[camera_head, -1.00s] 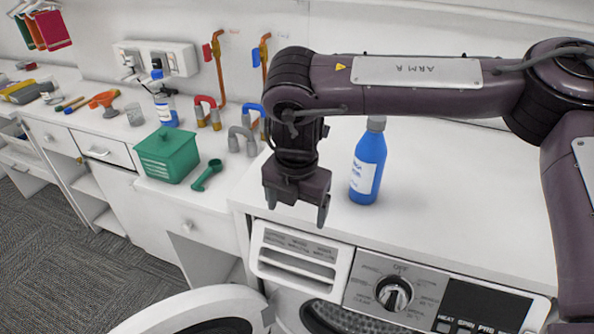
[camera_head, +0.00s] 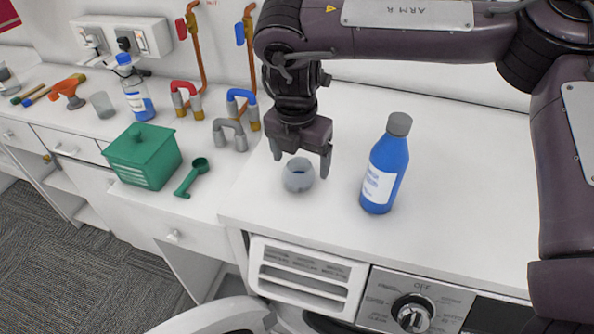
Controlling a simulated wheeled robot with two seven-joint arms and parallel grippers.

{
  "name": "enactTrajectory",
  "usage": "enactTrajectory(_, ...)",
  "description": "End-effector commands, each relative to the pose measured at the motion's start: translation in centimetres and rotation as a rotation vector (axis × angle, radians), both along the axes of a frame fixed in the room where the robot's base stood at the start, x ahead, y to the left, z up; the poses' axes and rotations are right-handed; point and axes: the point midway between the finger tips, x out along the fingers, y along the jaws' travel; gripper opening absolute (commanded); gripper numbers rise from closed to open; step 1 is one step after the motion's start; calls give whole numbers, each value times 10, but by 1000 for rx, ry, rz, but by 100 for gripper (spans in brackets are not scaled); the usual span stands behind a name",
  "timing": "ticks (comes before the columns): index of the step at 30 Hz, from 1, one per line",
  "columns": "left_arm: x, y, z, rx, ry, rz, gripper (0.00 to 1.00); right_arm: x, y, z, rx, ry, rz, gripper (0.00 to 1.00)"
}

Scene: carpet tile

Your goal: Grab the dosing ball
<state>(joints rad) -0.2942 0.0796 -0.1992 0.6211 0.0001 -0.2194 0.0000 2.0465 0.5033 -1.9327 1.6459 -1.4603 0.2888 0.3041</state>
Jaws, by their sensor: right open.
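My left gripper is not in view.
A blue bottle (camera_head: 386,166) with a grey cap stands close to the right of the gripper. A green box (camera_head: 143,156) and a green scoop (camera_head: 191,178) are on the left counter. Grey pipe bends (camera_head: 230,134) stand behind. The top's right side is clear.

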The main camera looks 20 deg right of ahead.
Motion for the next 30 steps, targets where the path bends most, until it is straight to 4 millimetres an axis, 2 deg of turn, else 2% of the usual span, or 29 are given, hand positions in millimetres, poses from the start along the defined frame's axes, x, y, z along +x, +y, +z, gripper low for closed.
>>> enactTrajectory(3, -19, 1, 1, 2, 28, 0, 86, 4, 0, -11, 2, 2, -1, 83)
enactTrajectory(7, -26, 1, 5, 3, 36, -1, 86, 10, -1, -28, 2, 5, -1, 83)
enactTrajectory(12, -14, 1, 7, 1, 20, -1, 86, 13, -3, -48, 1, 2, -1, 83)
enactTrajectory(17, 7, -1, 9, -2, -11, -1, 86, 14, -3, -53, 0, -1, -1, 83)
enactTrajectory(21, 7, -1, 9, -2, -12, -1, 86, 14, -3, -52, 0, -1, -1, 82)
enactTrajectory(30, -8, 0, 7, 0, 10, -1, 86, 14, -3, -52, 0, -1, 0, 42)
